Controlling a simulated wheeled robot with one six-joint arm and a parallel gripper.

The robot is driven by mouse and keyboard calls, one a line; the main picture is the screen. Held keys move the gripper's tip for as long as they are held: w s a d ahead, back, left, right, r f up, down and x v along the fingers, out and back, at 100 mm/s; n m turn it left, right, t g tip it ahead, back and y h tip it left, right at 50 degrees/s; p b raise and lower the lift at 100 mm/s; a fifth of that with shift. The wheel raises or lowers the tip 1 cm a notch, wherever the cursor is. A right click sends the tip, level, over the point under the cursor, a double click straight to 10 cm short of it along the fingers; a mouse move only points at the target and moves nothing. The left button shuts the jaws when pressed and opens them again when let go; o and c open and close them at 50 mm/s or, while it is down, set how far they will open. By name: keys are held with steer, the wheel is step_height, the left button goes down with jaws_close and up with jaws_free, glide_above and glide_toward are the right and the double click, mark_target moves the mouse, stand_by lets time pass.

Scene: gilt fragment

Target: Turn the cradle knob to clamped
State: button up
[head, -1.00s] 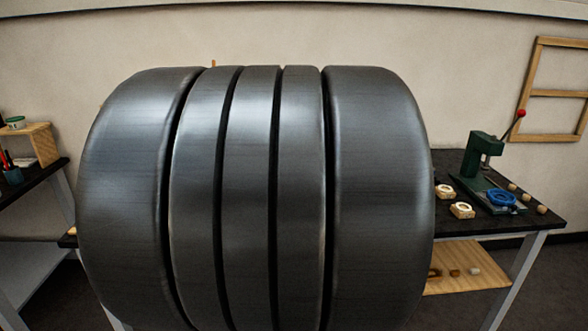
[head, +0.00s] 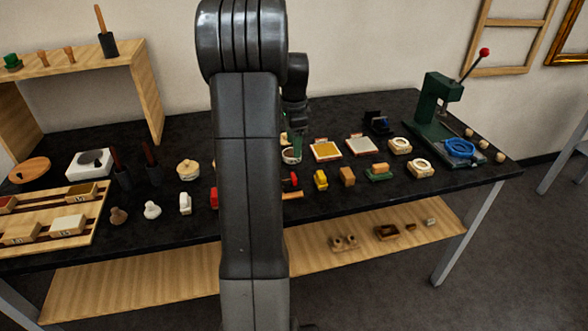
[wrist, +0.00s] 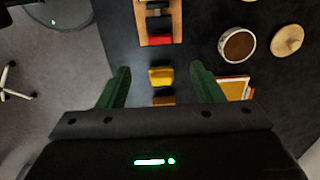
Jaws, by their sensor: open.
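I cannot pick out the cradle knob for certain in either view. A small dark device (head: 378,122) stands at the back right of the black table and may be the cradle; its details are too small to read. My gripper (wrist: 160,68) is open and empty, its green fingers spread above the table. In the wrist view a yellow block (wrist: 161,76) shows between the fingers, below them. In the head view my arm hides most of the gripper and the middle of the table.
A green press (head: 437,100) with a red-tipped lever and a blue ring (head: 460,148) stands at the right end. Small blocks, pots and tools crowd the black table (head: 345,205). A wooden tray (head: 50,240) lies at the left, below a wooden shelf (head: 75,68).

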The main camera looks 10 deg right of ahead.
mark_target(294, 175)
step_height(294, 175, down, 12)
steer(key=shift+r+p, duration=0.2)
steer(key=shift+p, duration=0.25)
steer(key=shift+c, duration=0.4)
steer(key=c, duration=0.9)
